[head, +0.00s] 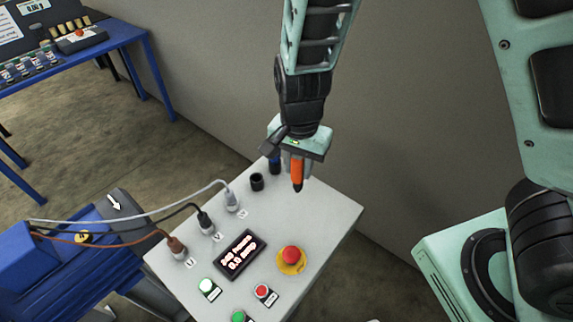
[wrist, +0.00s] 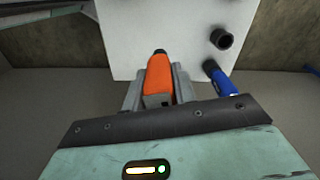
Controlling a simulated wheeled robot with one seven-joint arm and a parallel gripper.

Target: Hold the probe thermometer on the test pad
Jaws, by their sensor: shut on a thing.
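My gripper (head: 293,160) is shut on an orange tool with a dark tip, which I take for the probe thermometer (head: 297,174). The wrist view shows the thermometer (wrist: 159,78) between the two grey fingers, tip pointing away from my gripper (wrist: 158,88). In the head view its tip points down over the far part of the white control box (head: 335,215). I cannot tell whether the tip touches the top or hangs above it. I cannot make out a test pad.
A black round holder (head: 257,182) and a blue-handled tool (wrist: 221,83) stand beside the thermometer. Three cable plugs, a display (head: 240,254), a red emergency button (head: 291,255) and smaller buttons cover the box. A wall is behind; a blue table (head: 120,38) stands back left.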

